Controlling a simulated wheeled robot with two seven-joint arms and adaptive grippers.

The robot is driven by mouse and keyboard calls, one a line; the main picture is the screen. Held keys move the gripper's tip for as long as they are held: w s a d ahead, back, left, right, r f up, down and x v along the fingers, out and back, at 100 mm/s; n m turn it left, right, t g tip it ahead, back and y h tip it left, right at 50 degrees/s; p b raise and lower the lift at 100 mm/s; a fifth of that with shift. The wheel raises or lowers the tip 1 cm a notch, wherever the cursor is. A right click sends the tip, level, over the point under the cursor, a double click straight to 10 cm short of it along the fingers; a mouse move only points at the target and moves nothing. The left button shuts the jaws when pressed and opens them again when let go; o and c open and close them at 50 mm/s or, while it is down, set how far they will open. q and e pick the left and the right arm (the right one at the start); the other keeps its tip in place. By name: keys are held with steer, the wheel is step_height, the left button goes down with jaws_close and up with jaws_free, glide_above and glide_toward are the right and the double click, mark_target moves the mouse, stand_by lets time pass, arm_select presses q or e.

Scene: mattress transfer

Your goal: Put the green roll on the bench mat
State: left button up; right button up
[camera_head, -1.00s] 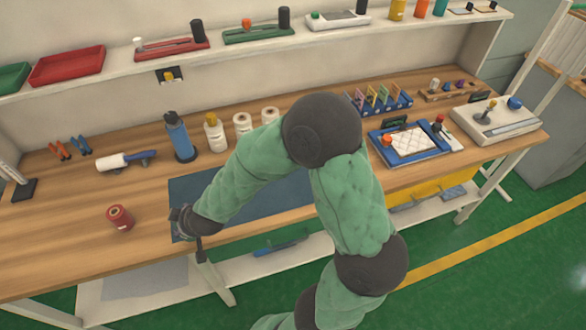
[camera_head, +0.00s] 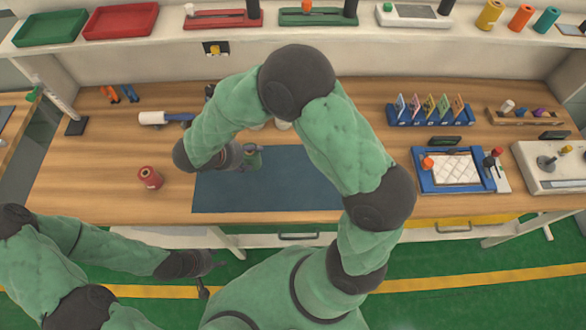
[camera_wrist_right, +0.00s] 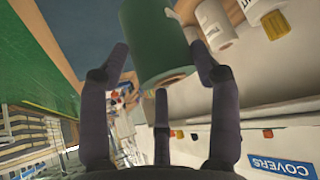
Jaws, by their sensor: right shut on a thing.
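The green roll (camera_head: 251,157) is in my right gripper (camera_head: 238,157), over the back part of the dark blue bench mat (camera_head: 270,190). I cannot tell whether the roll touches the mat. In the right wrist view the dark green roll (camera_wrist_right: 157,40) sits between the fingers of the right gripper (camera_wrist_right: 160,68), its pale end facing the camera. My left gripper (camera_head: 205,270) is in front of the bench, low and apart from the mat; its fingers are too small to judge. My right arm hides part of the mat's right side.
A red roll (camera_head: 150,177) stands on the bench left of the mat. A white roller with a blue handle (camera_head: 162,118) lies behind it. A blue tray with a quilted pad (camera_head: 455,167) is to the right. Bottles and white rolls behind the mat are mostly hidden by my right arm.

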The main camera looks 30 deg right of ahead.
steer(key=s+a+r+m+g+p, duration=0.2)
steer(key=s+m, duration=0.1)
steer(key=s, duration=0.1)
steer(key=d+b+x, duration=0.1)
steer(key=x, duration=0.5)
steer(key=s+d+r+b+x, duration=0.1)
steer(key=b+x, duration=0.1)
steer(key=x, duration=0.3)
steer(key=r+b+x, duration=0.1)
steer(key=b+x, duration=0.1)
steer(key=x, duration=0.4)
steer(key=shift+s+d+f, duration=0.2)
steer(key=shift+s+d, duration=0.15)
steer(key=shift+d, duration=0.3)
steer(key=shift+w+f, duration=0.1)
steer(key=shift+f, duration=0.35)
arm_select(q)
step_height(320, 180, down, 2)
steer(key=shift+d+f, duration=0.1)
